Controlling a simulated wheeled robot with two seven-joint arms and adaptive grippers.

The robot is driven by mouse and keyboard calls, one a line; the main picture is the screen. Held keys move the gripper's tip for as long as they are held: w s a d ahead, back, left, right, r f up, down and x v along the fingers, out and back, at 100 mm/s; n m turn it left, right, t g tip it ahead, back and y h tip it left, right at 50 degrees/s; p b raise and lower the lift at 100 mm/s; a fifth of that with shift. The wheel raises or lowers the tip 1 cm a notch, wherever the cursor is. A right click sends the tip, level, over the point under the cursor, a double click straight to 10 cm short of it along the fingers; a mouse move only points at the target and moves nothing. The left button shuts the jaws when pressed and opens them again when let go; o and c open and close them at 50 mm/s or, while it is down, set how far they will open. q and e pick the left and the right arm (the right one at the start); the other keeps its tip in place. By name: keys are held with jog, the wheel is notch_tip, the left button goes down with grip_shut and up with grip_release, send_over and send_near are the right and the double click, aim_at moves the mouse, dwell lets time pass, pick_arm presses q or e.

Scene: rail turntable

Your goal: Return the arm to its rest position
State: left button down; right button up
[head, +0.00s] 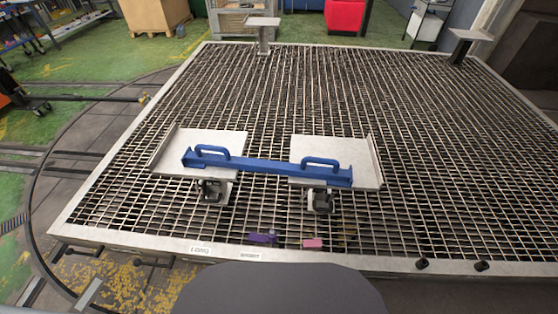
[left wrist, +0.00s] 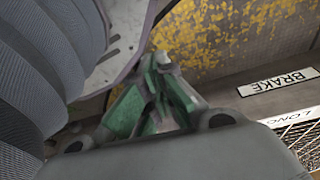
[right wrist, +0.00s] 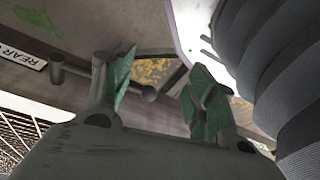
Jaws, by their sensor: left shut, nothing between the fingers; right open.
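My left gripper (left wrist: 160,85) shows in the left wrist view with its green-padded fingers together and nothing between them. It hangs low beside my own body, near the platform edge with the BRAKE label. My right gripper (right wrist: 155,85) shows in the right wrist view with its green-padded fingers apart and empty, near the platform edge with the REAR label. Neither gripper nor arm shows in the head view. A blue bar with two handles (head: 265,167) lies across two metal plates, the left plate (head: 180,145) and the right plate (head: 345,150), on the grating.
The grated platform (head: 320,100) fills the middle of the head view. A purple block (head: 263,238) and a pink block (head: 313,244) lie by its near edge. Two small posts (head: 263,35) (head: 467,42) stand at the far side. A rail (head: 60,170) curves around the left.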

pick_arm(q)
jog(key=s+a+r+p, duration=0.2)
jog(key=s+p, duration=0.5)
jog(key=s+a+r+g+p, duration=0.1)
jog(key=s+a+r+p, duration=0.2)
jog(key=s+p, duration=0.4)
jog(key=shift+a+y, duration=0.2)
jog(key=shift+y, duration=0.2)
pick_arm(e)
jog(key=s+d+r, duration=0.2)
jog(key=s, duration=0.5)
jog(key=s+d+r+g, duration=0.1)
jog(key=s+d+r, duration=0.2)
jog(key=s, duration=0.4)
jog(key=shift+s+d+h, duration=0.15)
jog(key=shift+d+h, duration=0.05)
jog(key=shift+h, duration=0.2)
pick_arm(q)
jog(key=shift+s+f, duration=0.1)
pick_arm(e)
jog(key=shift+f, duration=0.1)
